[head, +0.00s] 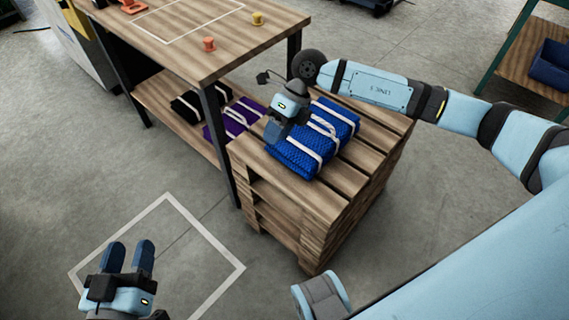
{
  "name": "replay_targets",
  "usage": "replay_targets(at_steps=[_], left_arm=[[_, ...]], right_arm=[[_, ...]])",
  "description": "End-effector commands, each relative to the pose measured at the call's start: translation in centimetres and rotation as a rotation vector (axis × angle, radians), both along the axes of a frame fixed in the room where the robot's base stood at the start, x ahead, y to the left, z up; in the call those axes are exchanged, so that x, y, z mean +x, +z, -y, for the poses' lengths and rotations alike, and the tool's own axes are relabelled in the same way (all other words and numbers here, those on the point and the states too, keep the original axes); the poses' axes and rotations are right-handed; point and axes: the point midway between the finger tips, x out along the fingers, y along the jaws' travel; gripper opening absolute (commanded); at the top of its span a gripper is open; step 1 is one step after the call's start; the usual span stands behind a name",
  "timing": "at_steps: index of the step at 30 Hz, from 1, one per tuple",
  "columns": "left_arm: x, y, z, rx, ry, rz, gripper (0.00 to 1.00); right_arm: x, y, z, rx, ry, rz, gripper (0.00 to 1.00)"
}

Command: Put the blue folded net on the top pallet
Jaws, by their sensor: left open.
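The blue folded net (318,138), bound with white straps, lies on the top pallet (379,143) of a wooden stack. My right gripper (276,131) is at the net's left side, pointing down, with its fingertips close to or against it. I cannot tell whether its fingers are closed on the net. My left gripper (129,253) is open and empty over the floor at the lower left, well apart from the pallets. Its two dark fingers stand apart.
A wooden table (205,32) stands behind the pallets, with an orange piece (209,44) and a yellow piece (257,19) on top. Its lower shelf holds a black net (190,104) and a purple net (232,120). A white floor outline (216,243) encloses bare floor. A blue bin (552,66) sits at the right.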

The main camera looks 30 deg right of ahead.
Motion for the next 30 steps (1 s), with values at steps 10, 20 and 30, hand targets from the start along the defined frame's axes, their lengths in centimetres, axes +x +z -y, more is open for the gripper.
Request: replay_targets(at_steps=[10,20,30], left_arm=[[0.0,0.0,0.1,-0.001,-0.001,0.001,0.49],[0.0,0.1,0.0,-0.002,0.000,0.001,0.49],[0.0,0.1,0.0,-0.001,0.000,0.003,0.49]], right_arm=[[-11.7,9.0,-16.7,1.186,-0.377,-0.481,0.40],[-12.4,9.2,-11.2,1.702,-1.300,-1.162,0.40],[-16.2,3.8,-8.0,1.619,-1.831,-1.609,0.40]])
